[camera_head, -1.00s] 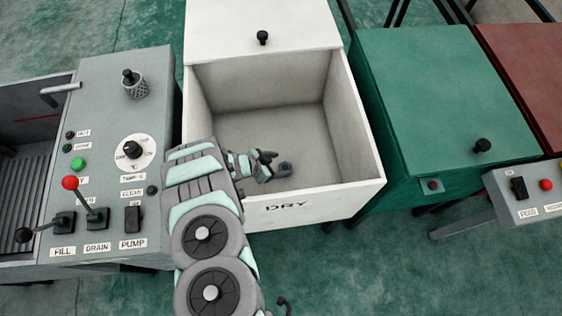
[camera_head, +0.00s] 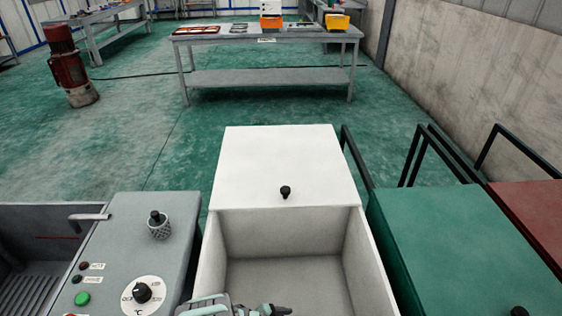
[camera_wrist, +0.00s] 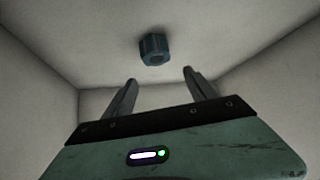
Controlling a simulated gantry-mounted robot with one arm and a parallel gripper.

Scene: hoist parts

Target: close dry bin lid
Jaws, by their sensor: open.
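The white dry bin (camera_head: 215,248) stands open in the head view. My gripper (camera_head: 278,311) is low in the bin's opening at the bottom edge of the head view, partly cut off. In the wrist view my gripper (camera_wrist: 160,88) is open, its two fingers apart with nothing between them. A dark blue-grey nut-like part (camera_wrist: 155,48) lies inside the bin, just beyond the fingertips and apart from them.
A grey control panel (camera_head: 120,235) with a caged knob (camera_head: 159,225) stands left of the bin. A green box (camera_head: 450,245) and a red one (camera_head: 535,215) stand to the right, with dark rails behind. Open green floor (camera_head: 150,140) lies beyond, before a grey table (camera_head: 265,80).

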